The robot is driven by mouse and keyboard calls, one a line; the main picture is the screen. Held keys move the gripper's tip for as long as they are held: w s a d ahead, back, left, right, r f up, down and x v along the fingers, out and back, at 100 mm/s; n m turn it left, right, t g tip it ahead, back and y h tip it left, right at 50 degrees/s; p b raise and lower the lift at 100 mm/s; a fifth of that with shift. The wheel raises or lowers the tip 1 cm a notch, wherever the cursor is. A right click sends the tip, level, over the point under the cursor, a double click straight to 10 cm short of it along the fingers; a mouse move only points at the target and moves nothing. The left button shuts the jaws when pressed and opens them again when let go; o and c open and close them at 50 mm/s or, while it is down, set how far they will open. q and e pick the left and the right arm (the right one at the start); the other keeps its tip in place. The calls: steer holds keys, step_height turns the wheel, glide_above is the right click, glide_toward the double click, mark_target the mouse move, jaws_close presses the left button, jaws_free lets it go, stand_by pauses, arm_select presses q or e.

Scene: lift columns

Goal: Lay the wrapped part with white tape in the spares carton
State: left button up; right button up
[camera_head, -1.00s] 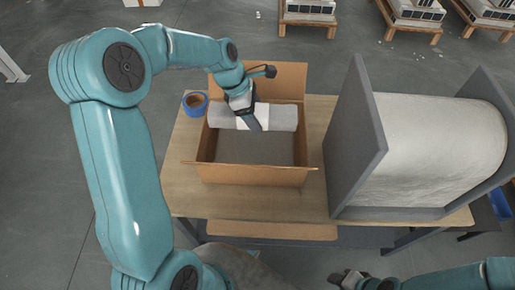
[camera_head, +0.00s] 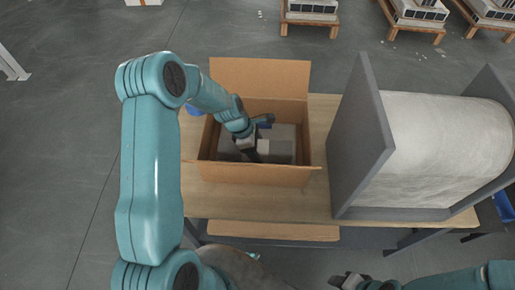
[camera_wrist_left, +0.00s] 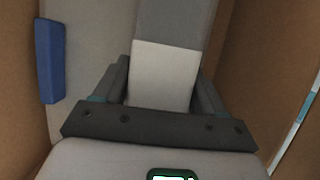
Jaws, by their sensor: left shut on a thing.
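The wrapped grey part (camera_head: 276,152) is down inside the spares carton (camera_head: 255,173), lying crosswise and low between its walls. My left gripper (camera_head: 254,154) reaches into the carton from above and is shut on the part. In the left wrist view, the band of white tape (camera_wrist_left: 165,75) sits between the two fingers, with grey wrap (camera_wrist_left: 174,22) beyond it. Whether the part touches the carton floor is hidden. My right gripper (camera_head: 350,280) is at the bottom edge of the head view, away from the carton; its jaw opening is unclear.
The carton stands open on a wooden table (camera_head: 265,203), its back flap (camera_head: 259,75) raised. A blue item (camera_wrist_left: 48,60) shows beside the part in the wrist view. A grey-ended rack (camera_head: 360,140) with a big pale roll (camera_head: 445,145) stands close at the right.

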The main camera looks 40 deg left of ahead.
arm_select(q)
steer(key=shift+r, duration=0.1)
steer(key=shift+w+f+b, duration=0.1)
steer(key=shift+f+b, duration=0.2)
steer(key=shift+f, duration=0.3)
steer(key=o, duration=1.5)
steer(key=shift+r, duration=0.25)
steer(key=v, duration=0.8)
steer(key=p+v, duration=0.1)
steer(key=v, duration=0.3)
steer(key=shift+d+r, duration=0.15)
steer(key=shift+r, duration=0.25)
